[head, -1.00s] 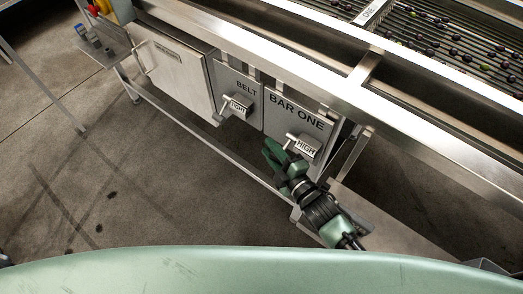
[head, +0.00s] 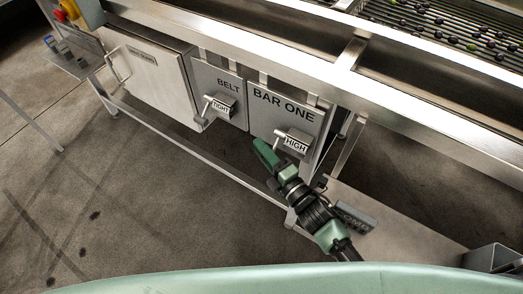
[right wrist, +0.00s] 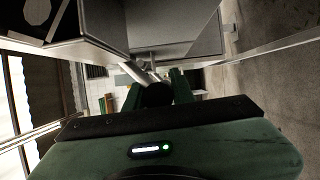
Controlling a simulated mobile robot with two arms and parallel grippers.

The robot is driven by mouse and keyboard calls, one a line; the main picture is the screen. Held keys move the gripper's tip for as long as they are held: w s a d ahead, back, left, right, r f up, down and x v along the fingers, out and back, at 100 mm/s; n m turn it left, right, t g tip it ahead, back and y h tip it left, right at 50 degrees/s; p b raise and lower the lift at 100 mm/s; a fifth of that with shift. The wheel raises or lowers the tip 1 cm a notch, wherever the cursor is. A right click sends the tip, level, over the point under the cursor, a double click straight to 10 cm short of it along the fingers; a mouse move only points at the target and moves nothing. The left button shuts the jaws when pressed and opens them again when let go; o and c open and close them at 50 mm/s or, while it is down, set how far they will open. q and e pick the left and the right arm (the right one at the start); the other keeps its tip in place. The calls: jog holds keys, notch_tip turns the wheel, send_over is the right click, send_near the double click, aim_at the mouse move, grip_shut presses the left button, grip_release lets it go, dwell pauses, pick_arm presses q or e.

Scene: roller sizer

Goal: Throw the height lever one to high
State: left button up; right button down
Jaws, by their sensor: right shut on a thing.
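The BAR ONE panel (head: 283,103) carries a small block labelled HIGH (head: 295,143) with a short metal lever (head: 279,134) at its left. My right gripper (head: 265,153) is at the lever's outer end, below and left of the label. In the right wrist view the lever's metal rod (right wrist: 136,73) ends in a black knob (right wrist: 157,95) between the two green fingers (right wrist: 156,90), and the gripper is shut on it. The fingers hide the lever's end in the head view. My left gripper is not in view.
A plain metal cabinet (head: 150,75) stands further left. The machine's steel frame rail (head: 300,55) runs above the panels. Open floor (head: 130,200) lies at lower left.

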jog(key=shift+d+f, duration=0.2)
jog(key=shift+f, duration=0.15)
jog(key=c, duration=1.2)
grip_release()
jog(key=shift+w, duration=0.15)
jog(key=shift+r, duration=0.1)
jog(key=shift+r, duration=0.1)
